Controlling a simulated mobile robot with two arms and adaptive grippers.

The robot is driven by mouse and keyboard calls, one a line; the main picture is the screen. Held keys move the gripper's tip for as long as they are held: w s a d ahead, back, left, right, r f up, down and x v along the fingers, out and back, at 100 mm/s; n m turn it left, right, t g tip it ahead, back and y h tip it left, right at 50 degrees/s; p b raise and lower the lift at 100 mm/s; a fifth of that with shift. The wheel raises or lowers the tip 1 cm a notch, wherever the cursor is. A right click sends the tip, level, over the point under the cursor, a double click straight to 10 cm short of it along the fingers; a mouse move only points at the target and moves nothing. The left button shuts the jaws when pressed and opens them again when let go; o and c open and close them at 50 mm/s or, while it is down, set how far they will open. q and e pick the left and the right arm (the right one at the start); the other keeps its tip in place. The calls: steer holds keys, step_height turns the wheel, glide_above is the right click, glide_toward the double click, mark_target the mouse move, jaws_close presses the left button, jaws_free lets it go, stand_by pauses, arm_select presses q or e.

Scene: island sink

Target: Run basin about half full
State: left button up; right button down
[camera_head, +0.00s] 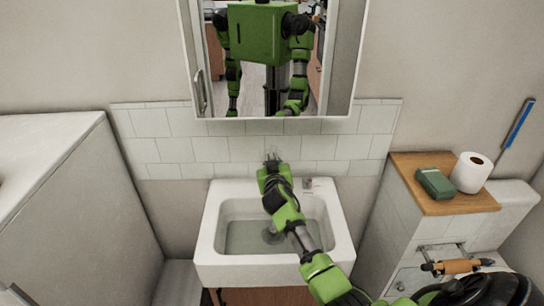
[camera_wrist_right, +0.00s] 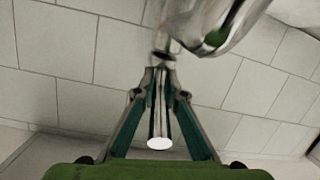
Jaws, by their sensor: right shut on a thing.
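The white basin (camera_head: 205,245) stands against the tiled wall. A flat grey-green surface (camera_head: 245,238) that looks like water lies inside it, below the rim. A pale round patch shows there beside my arm; I cannot tell whether it is a falling stream or the drain. My right gripper (camera_head: 271,160) is at the back of the basin, and my arm hides most of the tap. In the right wrist view its fingers (camera_wrist_right: 160,110) are shut on a slim chrome tap lever (camera_wrist_right: 159,142). The chrome tap body (camera_wrist_right: 215,22) is beyond it. My left gripper is not directly in view.
A mirror cabinet (camera_head: 345,60) hangs above the basin and reflects me. At right, a wooden shelf (camera_head: 460,206) bears a green box (camera_head: 434,183) and a toilet roll (camera_head: 471,172). A white cabinet (camera_head: 75,220) stands at left.

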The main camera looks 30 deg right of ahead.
steer(key=c, duration=2)
jaws_free()
steer(key=shift+c, duration=0.2)
steer(key=v, duration=1.2)
steer(key=shift+f, duration=0.1)
